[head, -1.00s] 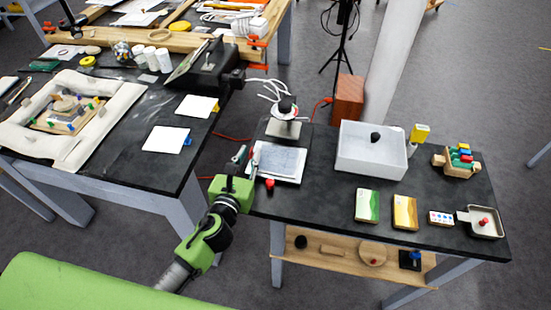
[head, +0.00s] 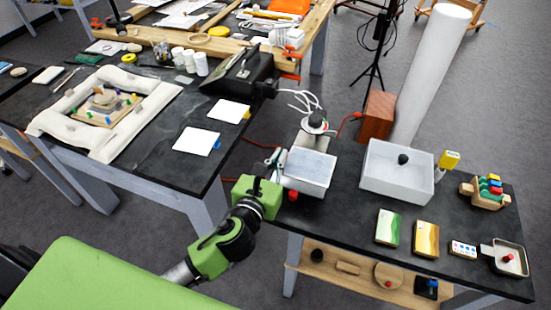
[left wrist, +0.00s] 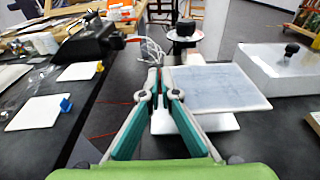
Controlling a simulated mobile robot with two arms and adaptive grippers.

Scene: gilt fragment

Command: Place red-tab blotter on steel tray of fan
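My right gripper is not in view.
White sheets with a blue tab (head: 196,141) and a yellow tab (head: 229,111) lie on the left table. A black-topped stand (head: 315,124) is behind the panel. A white tub (head: 398,172) stands to its right. A gap separates the tables.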

